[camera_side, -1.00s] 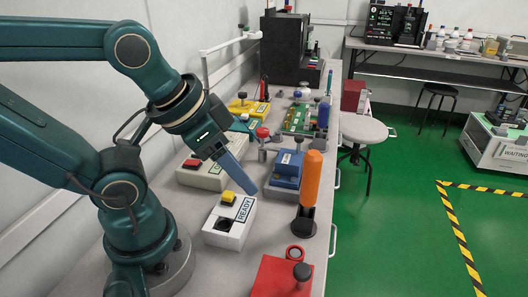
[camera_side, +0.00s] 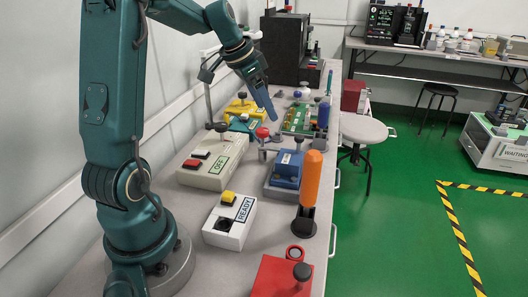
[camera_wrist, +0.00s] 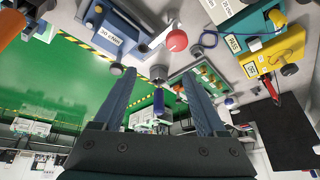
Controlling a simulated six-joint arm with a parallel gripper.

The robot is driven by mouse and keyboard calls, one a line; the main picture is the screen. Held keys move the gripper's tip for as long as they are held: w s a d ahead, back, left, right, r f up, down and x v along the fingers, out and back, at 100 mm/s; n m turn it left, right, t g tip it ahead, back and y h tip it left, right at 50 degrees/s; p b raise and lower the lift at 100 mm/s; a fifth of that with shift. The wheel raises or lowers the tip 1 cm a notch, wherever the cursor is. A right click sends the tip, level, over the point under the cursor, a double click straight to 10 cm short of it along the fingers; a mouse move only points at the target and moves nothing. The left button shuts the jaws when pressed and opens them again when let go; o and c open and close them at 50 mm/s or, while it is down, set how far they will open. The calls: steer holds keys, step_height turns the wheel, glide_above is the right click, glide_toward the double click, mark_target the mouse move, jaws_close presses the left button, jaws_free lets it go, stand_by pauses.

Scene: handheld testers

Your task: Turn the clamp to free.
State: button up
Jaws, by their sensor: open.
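My gripper (camera_side: 273,118) is high over the bench, its blue fingers pointing down and spread apart with nothing between them; the spread also shows in the wrist view (camera_wrist: 163,73). A red ball knob (camera_side: 262,132) on a grey stem stands just below the fingertips, apart from them; in the wrist view the red ball (camera_wrist: 177,41) lies beyond the fingers. A grey knob (camera_wrist: 159,72) appears in line with the gap. A green circuit board (camera_side: 301,117) in a fixture lies to the right. I cannot tell which part is the clamp or read its setting.
A blue tester (camera_side: 287,168) stands in front of the red ball. A yellow device (camera_side: 246,108) is behind left, and a beige box (camera_side: 213,163) left. A white READY box (camera_side: 229,222), orange-handled tool (camera_side: 311,180) and red block (camera_side: 281,277) are nearer. A blue cylinder (camera_side: 323,114) stands by the board.

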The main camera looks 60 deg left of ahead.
mark_target(262, 130)
steer(key=shift+n+g, duration=0.3)
steer(key=shift+n, duration=0.3)
steer(key=shift+w+a+f, duration=0.1)
steer(key=shift+a+f, duration=0.35)
steer(key=shift+f, duration=0.7)
steer(key=shift+w+a+f, duration=0.1)
steer(key=shift+a+f, duration=0.4)
steer(key=shift+f, duration=0.7)
steer(key=shift+a+f, duration=0.45)
steer(key=shift+f, duration=0.7)
jaws_close()
